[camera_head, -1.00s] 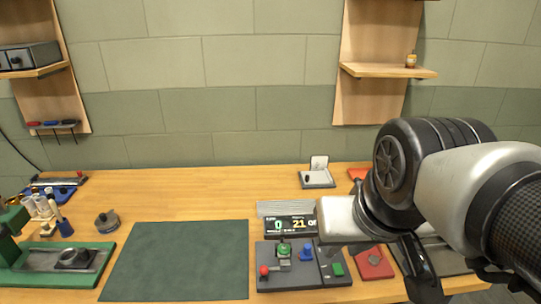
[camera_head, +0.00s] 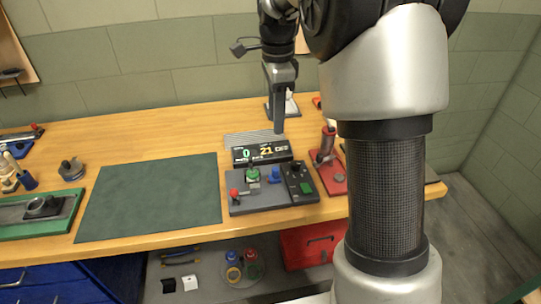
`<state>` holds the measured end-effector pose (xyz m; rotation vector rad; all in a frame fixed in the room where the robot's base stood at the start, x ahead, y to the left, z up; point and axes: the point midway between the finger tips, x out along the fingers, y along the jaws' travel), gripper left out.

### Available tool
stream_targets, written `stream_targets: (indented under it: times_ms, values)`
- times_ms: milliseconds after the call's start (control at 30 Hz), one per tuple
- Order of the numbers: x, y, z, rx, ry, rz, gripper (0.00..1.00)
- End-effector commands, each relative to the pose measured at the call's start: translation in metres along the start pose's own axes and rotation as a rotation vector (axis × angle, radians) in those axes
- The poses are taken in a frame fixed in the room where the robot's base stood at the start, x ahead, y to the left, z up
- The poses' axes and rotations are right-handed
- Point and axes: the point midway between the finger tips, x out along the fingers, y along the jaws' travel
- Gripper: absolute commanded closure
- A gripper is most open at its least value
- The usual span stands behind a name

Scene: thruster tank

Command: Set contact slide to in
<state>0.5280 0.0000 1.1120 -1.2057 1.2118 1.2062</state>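A dark grey control panel (camera_head: 274,191) sits at the bench's front edge. It carries a red-knobbed lever (camera_head: 234,193), a green knob (camera_head: 253,175), a blue knob (camera_head: 275,175) and a green block (camera_head: 306,188) on a black section at its right. I cannot tell which of these is the contact slide. My gripper (camera_head: 279,128) points down above and behind the panel, clear of the controls. Its fingers appear edge-on, so their opening is hidden. Nothing visible hangs from it.
A green mat (camera_head: 150,195) lies left of the panel. A red-based device (camera_head: 326,172) stands close on the right. My arm covers the bench's right side.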

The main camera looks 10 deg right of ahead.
Motion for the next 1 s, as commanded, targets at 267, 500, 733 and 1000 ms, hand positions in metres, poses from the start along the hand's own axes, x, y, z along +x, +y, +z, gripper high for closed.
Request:
stream_targets:
  times_ms: [267, 500, 733, 1000]
  values:
    - [0.055, 0.002, 0.0, -0.003, 0.0, 0.005, 0.65]
    - [0.108, 0.002, -0.001, -0.003, 0.0, 0.004, 0.65]
    - [0.148, 0.001, 0.0, -0.004, 0.0, 0.002, 0.65]
    - [0.166, 0.001, 0.0, -0.004, 0.0, 0.0, 0.65]
